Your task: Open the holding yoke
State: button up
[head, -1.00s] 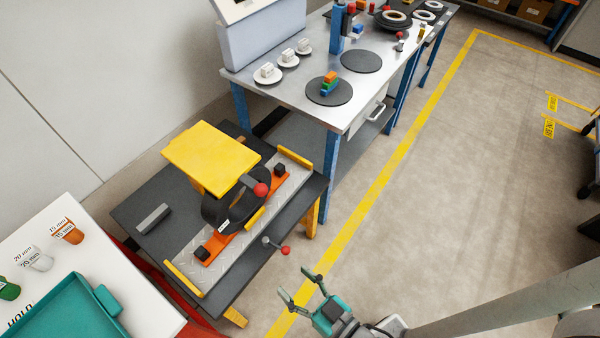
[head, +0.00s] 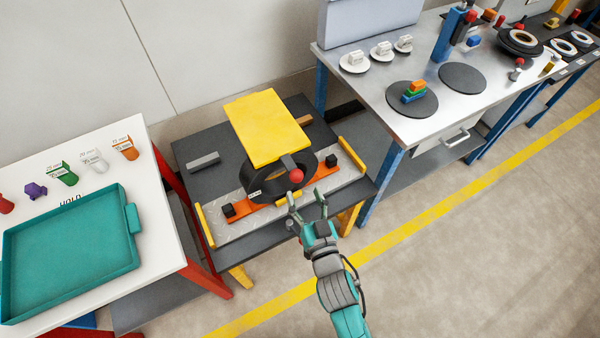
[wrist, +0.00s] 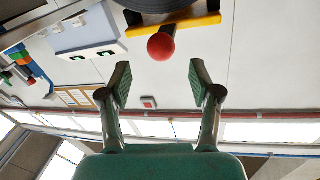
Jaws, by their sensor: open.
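The holding yoke shows in the head view as a yellow plate (head: 265,128) over a black coil (head: 258,180), with a red ball knob (head: 297,176) at its front. In the wrist view the red ball (wrist: 161,47) lies centred between and beyond my fingertips, with a yellow bar (wrist: 185,25) and the dark coil behind it. My gripper (head: 307,199) is open and empty, just in front of the red ball and apart from it. Its two fingers also show in the wrist view (wrist: 160,85). How the yoke joins its stand is hidden under the plate.
The coil sits on a tread-plate base (head: 275,217) with orange bars and yellow end rails, on a dark table (head: 197,185). A white table with a teal tray (head: 70,250) stands at left. A metal workbench (head: 415,128) stands at right. The front floor is open.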

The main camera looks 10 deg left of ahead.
aim_at(299, 181)
jog(key=shift+x, duration=3.6)
grip_shut()
